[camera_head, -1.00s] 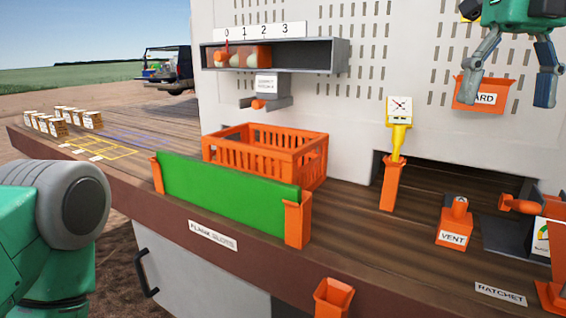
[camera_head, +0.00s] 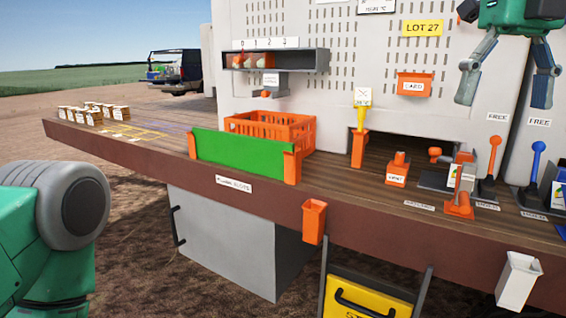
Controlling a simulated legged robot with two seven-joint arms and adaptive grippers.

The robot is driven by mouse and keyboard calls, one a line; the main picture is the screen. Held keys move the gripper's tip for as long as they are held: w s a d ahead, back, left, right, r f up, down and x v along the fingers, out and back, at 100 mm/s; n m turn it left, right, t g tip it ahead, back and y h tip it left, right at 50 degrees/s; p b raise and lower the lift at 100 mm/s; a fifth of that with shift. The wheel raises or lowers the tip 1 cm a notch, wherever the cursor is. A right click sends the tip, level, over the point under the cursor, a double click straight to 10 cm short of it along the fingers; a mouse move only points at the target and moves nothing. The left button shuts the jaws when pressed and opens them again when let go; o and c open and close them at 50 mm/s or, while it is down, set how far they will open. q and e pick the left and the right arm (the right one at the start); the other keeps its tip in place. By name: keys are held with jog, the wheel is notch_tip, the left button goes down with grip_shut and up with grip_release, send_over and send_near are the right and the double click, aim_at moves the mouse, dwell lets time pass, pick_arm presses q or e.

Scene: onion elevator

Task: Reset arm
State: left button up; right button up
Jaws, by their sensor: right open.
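My right gripper (camera_head: 506,88) is at the upper right of the head view. Its two grey-blue fingers hang down, spread apart, with nothing between them. It shows in front of the grey perforated panel, to the right of the orange card holder (camera_head: 415,85). My left arm (camera_head: 60,230) shows at the left edge as a green and grey link. The left gripper itself is outside the picture.
A wooden bench (camera_head: 335,180) carries an orange crate (camera_head: 298,130), a green board (camera_head: 240,160), a yellow-topped gauge in an orange holder (camera_head: 357,148), and blue (camera_head: 534,165) and orange (camera_head: 492,160) levers. An orange bin (camera_head: 313,222) and white bin (camera_head: 517,283) hang in front. Dirt ground is clear at left.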

jog(key=w+d+f+n+t+h, duration=0.1)
jog(key=w+d+f+n+h, duration=0.15)
jog(key=f, duration=0.55)
jog(key=w+d+f+n+t+h, duration=0.1)
jog(key=w+d+f+n+h, duration=0.15)
jog(key=f, duration=0.45)
jog(key=w+d+f+n+h, duration=0.1)
jog(key=w+d+f+h, duration=0.25)
jog(key=f, duration=0.45)
notch_tip(320, 180, down, 16)
jog(key=n+t, duration=0.5)
jog(key=n, duration=0.7)
jog(key=s+a+f+n+y, duration=0.2)
jog(key=s+f+n, duration=0.3)
jog(key=f, duration=0.2)
jog(key=s+a+f+n+y, duration=0.3)
jog(key=s+f+n, duration=0.25)
jog(key=f, duration=0.25)
jog(key=s+a+f+n+g+y, duration=0.1)
jog(key=s+f+n+g, duration=0.2)
jog(key=s, duration=0.8)
jog(key=s+a+f+n+g+y, duration=0.1)
jog(key=s+f+n+g+y, duration=0.1)
jog(key=s+n, duration=0.4)
jog(key=s+f+g, duration=0.1)
jog(key=s+f, duration=0.1)
jog(key=s, duration=0.3)
jog(key=shift+a+f+b, duration=0.3)
jog(key=shift+b, duration=0.05)
